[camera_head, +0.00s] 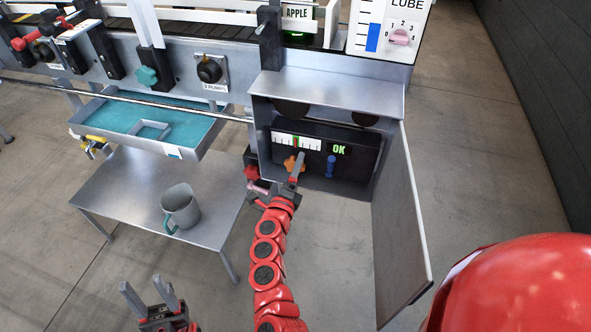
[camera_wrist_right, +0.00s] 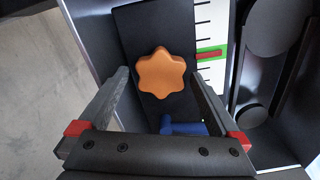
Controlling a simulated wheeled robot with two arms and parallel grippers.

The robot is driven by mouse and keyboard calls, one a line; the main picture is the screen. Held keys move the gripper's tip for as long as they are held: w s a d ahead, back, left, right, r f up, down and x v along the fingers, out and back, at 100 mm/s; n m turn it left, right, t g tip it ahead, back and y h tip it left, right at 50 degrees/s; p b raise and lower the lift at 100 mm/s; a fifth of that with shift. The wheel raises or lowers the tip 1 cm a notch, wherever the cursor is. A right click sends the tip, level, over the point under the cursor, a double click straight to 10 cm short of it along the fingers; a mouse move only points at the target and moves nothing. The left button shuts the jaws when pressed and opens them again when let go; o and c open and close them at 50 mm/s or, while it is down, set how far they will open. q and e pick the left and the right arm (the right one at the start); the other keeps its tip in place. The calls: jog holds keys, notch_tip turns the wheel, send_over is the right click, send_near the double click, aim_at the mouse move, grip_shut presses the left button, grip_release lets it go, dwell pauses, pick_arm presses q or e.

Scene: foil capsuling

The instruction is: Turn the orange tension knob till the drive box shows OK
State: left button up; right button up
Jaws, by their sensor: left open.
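The orange tension knob (camera_head: 291,163) sits on the dark drive box (camera_head: 351,143) inside an open cabinet; it is lobed and shows whole in the right wrist view (camera_wrist_right: 163,73). The box's display (camera_head: 339,150) reads OK in green. The white gauge (camera_head: 283,140) above the knob has a green band; in the right wrist view the red pointer (camera_wrist_right: 209,54) lies in that band. My right gripper (camera_head: 298,166) is at the knob, its fingers (camera_wrist_right: 160,78) apart on either side with visible gaps. My left gripper (camera_head: 149,290) is open and empty, low at the left.
A blue lever (camera_head: 330,166) sits right of the knob, close to my right fingers. The cabinet's open door (camera_head: 402,225) stands to the right. A grey side table (camera_head: 132,197) with a mug (camera_head: 180,208) is at the left, below a teal-lined tray (camera_head: 200,137).

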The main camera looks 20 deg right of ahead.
jog(key=p+v, duration=0.1)
jog(key=v, duration=1.6)
jog(key=shift+s, duration=0.2)
jog(key=shift+a, duration=0.15)
